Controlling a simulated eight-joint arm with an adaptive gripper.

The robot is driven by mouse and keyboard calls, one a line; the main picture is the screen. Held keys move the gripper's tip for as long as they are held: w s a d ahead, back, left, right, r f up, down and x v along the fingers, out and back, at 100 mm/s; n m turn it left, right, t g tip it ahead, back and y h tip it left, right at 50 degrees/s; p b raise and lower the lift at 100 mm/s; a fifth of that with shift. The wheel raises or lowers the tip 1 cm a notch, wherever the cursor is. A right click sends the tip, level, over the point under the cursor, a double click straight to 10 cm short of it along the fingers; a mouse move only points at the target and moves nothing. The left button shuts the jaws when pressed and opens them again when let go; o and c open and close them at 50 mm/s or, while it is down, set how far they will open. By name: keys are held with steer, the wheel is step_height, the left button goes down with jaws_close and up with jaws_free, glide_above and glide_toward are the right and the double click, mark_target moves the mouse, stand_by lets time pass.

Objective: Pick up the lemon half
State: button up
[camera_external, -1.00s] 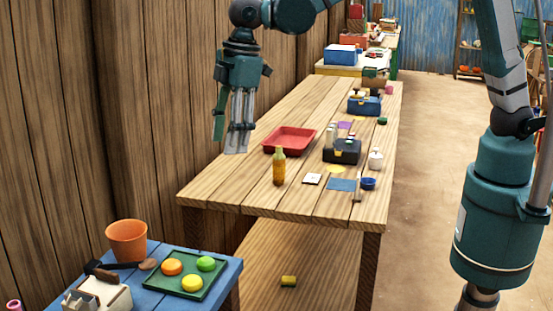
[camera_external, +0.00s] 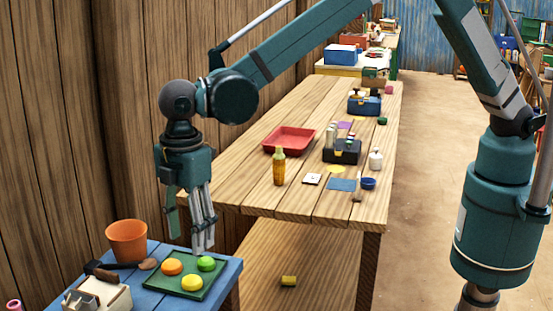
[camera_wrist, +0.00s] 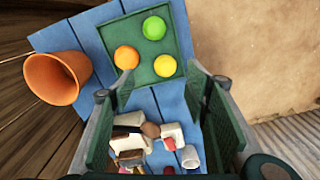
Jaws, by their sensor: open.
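The lemon half (camera_external: 192,284) is a yellow round piece on a green tray (camera_external: 223,282), at its front near edge. In the wrist view the lemon half (camera_wrist: 165,66) lies ahead of my fingers, at the tray's lower right part. An orange piece (camera_external: 172,267) and a green piece (camera_external: 207,264) share the tray. My gripper (camera_external: 190,238) is open and empty, pointing down above the tray's far side. In the wrist view the gap of my gripper (camera_wrist: 160,80) is just below the lemon half, with nothing between the fingers.
The tray is on a blue table (camera_external: 225,275). An orange pot (camera_external: 127,241) stands at its back left. A cream block-like object (camera_external: 98,298) and a dark-handled tool (camera_external: 103,272) lie left of the tray. A wooden table (camera_external: 240,200) with several items stands behind.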

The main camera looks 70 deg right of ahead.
mark_target(190, 278)
steer(key=shift+s+a+f, duration=0.15)
steer(key=shift+a+f, duration=1)
steer(key=shift+f, duration=1.3)
steer(key=shift+f, duration=0.1)
steer(key=shift+f, duration=2.5)
steer(key=shift+c, duration=0.4)
steer(key=c, duration=0.8)
